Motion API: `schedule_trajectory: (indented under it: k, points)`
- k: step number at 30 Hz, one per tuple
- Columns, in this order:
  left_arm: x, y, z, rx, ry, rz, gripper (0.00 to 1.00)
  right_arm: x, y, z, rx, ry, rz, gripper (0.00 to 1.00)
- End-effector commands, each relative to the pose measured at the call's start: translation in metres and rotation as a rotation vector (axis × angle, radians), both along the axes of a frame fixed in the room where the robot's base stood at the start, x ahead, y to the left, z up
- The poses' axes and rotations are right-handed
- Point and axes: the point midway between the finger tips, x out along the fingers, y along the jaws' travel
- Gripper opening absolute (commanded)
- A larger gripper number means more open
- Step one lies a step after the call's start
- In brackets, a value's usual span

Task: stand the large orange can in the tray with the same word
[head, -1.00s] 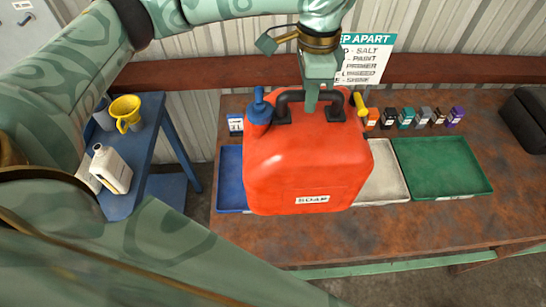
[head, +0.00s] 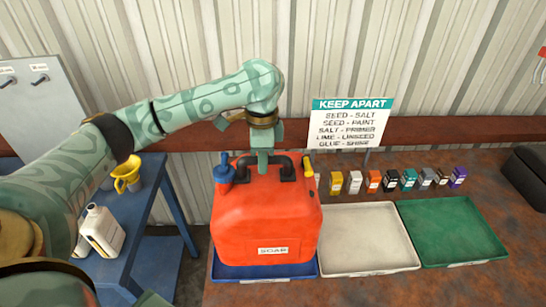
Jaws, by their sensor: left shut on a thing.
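The large orange can (head: 268,222) has a black top handle, a blue cap and a label reading SOAP. My left gripper (head: 263,167) is shut on its handle from above and holds it upright. The can is at the blue tray (head: 300,271) and hides most of it; only the tray's front and side edges show. I cannot tell whether the can's base touches the tray floor. The white tray (head: 365,238) and the green tray (head: 450,230) beside it are empty. The words on the trays' front edges are too small to read. My right gripper is not in view.
Several small coloured boxes (head: 408,180) stand in a row behind the trays. A KEEP APART sign (head: 350,122) stands at the wall. A blue side table (head: 150,205) at left holds a yellow funnel (head: 126,175) and a white jug (head: 102,230). A black case (head: 525,175) is at right.

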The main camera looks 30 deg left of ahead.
Motion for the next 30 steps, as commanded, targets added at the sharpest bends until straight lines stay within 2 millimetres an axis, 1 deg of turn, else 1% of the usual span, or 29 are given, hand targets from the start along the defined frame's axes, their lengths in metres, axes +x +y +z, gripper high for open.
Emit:
schedule_trajectory:
  k: [5, 7, 9, 13, 16, 23, 24, 26, 27, 30]
  points:
    - [0.003, 0.006, -0.007, -0.003, -0.004, 0.001, 0.0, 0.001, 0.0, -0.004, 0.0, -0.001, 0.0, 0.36]
    - [0.003, 0.012, -0.014, -0.002, -0.002, 0.003, 0.0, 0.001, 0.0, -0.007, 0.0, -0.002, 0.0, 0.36]
    - [0.003, 0.011, -0.025, -0.003, -0.002, 0.0, 0.0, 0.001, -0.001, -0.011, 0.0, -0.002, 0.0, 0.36]
    - [0.003, 0.011, -0.038, -0.002, -0.004, -0.002, 0.0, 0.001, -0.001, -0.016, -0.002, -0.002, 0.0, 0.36]
    - [0.004, 0.011, -0.042, -0.002, -0.007, -0.001, 0.0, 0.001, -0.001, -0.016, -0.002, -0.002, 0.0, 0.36]
    - [0.004, 0.011, -0.041, -0.001, -0.006, -0.001, 0.0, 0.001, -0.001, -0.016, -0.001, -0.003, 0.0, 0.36]
    - [0.003, 0.011, -0.043, 0.0, -0.002, -0.001, 0.24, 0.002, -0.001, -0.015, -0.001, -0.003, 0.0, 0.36]
    - [0.003, 0.011, -0.043, 0.0, -0.002, -0.001, 0.41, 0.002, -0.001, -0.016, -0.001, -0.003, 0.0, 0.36]
    - [0.003, 0.011, -0.043, 0.0, -0.002, -0.001, 0.43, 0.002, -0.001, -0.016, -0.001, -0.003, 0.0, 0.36]
    - [0.003, 0.011, -0.043, 0.001, -0.003, -0.002, 0.43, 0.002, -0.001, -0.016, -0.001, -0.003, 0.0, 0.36]
